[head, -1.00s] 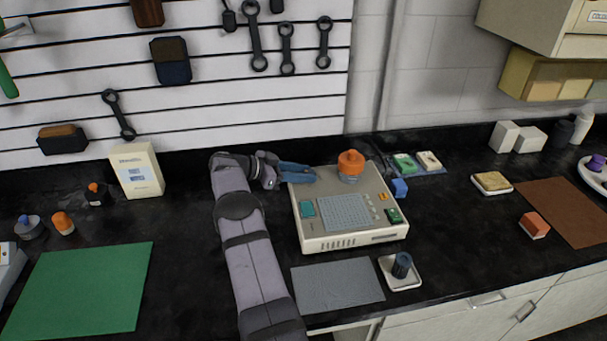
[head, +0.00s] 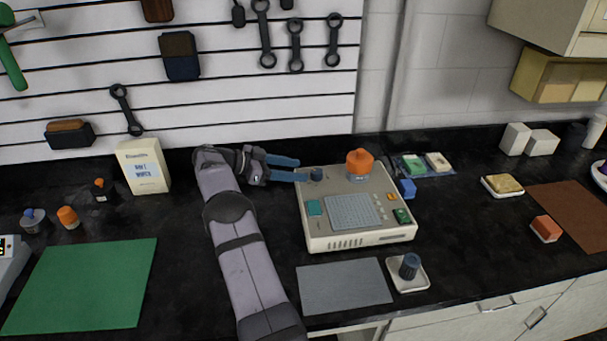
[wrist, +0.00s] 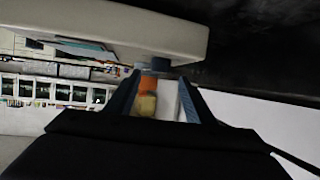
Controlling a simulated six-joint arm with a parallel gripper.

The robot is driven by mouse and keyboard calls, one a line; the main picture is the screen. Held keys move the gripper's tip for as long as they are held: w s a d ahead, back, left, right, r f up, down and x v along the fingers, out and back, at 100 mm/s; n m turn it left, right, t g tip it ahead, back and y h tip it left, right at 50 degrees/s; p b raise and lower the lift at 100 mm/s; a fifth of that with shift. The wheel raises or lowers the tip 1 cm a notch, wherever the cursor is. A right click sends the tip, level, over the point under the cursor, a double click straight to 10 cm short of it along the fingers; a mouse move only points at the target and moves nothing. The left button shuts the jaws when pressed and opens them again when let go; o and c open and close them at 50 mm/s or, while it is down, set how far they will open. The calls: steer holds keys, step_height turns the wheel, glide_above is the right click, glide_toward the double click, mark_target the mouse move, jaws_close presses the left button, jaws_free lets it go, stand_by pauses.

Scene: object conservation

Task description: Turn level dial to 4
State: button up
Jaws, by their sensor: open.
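A beige machine (head: 330,238) stands on the black counter. On its top are a small dark blue dial (head: 316,173) at the back left corner and a larger orange knob (head: 359,163) to its right. Dial markings are too small to read. My gripper (head: 302,169) is open at the machine's back left corner, its blue fingers pointing right toward the blue dial. In the wrist view the blue dial (wrist: 152,66) and the orange knob (wrist: 149,83) show between the open fingers (wrist: 158,76). I cannot tell whether a finger touches the dial.
The machine's top also has a grey panel (head: 354,211), a teal pad (head: 314,208) and a green switch (head: 402,215). A blue block (head: 407,188) sits at its right side. A grey mat (head: 344,288) and a knob on a white tray (head: 422,283) lie in front.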

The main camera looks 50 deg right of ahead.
steer(key=shift+w+a+r, duration=0.3)
steer(key=shift+a, duration=0.2)
